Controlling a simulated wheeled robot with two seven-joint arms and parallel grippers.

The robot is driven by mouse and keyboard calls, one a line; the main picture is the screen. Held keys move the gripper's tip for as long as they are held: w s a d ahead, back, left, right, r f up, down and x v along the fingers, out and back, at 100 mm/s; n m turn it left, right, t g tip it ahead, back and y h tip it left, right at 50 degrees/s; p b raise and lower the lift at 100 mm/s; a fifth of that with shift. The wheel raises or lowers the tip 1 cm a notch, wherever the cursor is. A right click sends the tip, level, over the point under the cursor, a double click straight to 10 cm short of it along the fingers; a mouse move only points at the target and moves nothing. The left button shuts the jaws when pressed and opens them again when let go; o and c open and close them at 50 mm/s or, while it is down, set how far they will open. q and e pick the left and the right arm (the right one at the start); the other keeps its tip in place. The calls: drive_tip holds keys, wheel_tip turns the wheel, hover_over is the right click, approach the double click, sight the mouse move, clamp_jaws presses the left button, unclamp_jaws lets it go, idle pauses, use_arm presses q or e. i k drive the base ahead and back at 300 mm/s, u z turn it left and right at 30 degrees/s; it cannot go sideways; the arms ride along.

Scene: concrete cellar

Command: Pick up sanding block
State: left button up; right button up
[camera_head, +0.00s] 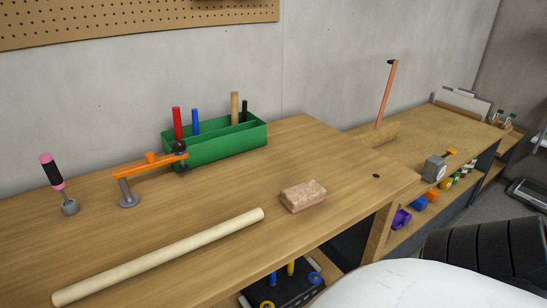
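The sanding block (303,195) looks like a small pinkish-brown rectangular block. It lies flat on the wooden workbench (230,179), near the front edge at the right part of the top. Nothing touches it. Neither of my grippers shows in the head view.
A long pale rod (165,254) lies left of the block. A green box (215,149) with upright tools stands at the back. An orange-armed tool (147,166) and a pink-black handled tool (52,172) stand at the left. A lower bench (425,134) adjoins at right.

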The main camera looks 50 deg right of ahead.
sight(299, 197)
drive_tip(key=k, duration=0.3)
drive_tip(key=z, duration=0.95)
